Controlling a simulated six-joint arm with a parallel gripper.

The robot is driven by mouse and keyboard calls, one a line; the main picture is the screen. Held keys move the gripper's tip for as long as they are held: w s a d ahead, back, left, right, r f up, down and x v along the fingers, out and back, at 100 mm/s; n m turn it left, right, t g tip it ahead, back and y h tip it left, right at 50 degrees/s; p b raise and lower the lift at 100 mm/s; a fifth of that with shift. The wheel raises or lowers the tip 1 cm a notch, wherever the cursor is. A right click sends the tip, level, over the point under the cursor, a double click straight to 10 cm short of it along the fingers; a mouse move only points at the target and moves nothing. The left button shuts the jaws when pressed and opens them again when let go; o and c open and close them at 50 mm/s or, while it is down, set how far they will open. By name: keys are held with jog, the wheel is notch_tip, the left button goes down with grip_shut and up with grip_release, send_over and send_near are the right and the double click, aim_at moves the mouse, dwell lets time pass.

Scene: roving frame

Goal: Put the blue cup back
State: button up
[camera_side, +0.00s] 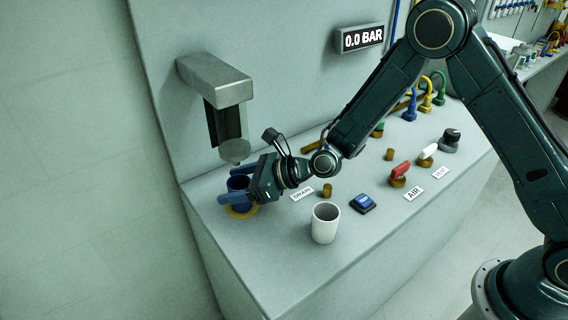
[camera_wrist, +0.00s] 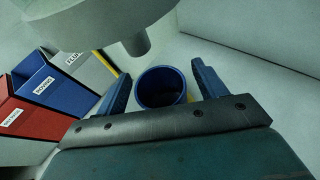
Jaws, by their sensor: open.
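The blue cup (camera_side: 238,182) stands upright on a yellow ring (camera_side: 241,212) under the metal dispenser at the left end of the bench. In the wrist view the blue cup (camera_wrist: 162,88) shows its open rim between my two blue fingers. My gripper (camera_side: 233,196) is level and open around the cup, with a finger on each side. In the wrist view my gripper (camera_wrist: 162,90) shows gaps between the fingers and the cup. The cup's lower part is partly hidden by a finger in the side view.
The dispenser (camera_side: 215,80) overhangs the cup closely. A white cup (camera_side: 325,223) and a blue switch (camera_side: 363,203) stand to the right, with red (camera_side: 401,170) and white-handled valves beyond. In the wrist view, red (camera_wrist: 30,118) and blue (camera_wrist: 50,82) labelled bins stand at left.

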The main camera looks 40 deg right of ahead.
jog(key=shift+c, duration=0.2)
jog(key=c, duration=1.1)
jog(key=shift+r, duration=0.15)
jog(key=shift+r, duration=0.5)
jog(key=s+d, duration=0.5)
jog(key=d, duration=0.1)
jog(key=shift+s, duration=0.35)
notch_tip(320, 180, up, 14)
jog(key=shift+a+f, duration=0.1)
jog(key=shift+f, duration=0.05)
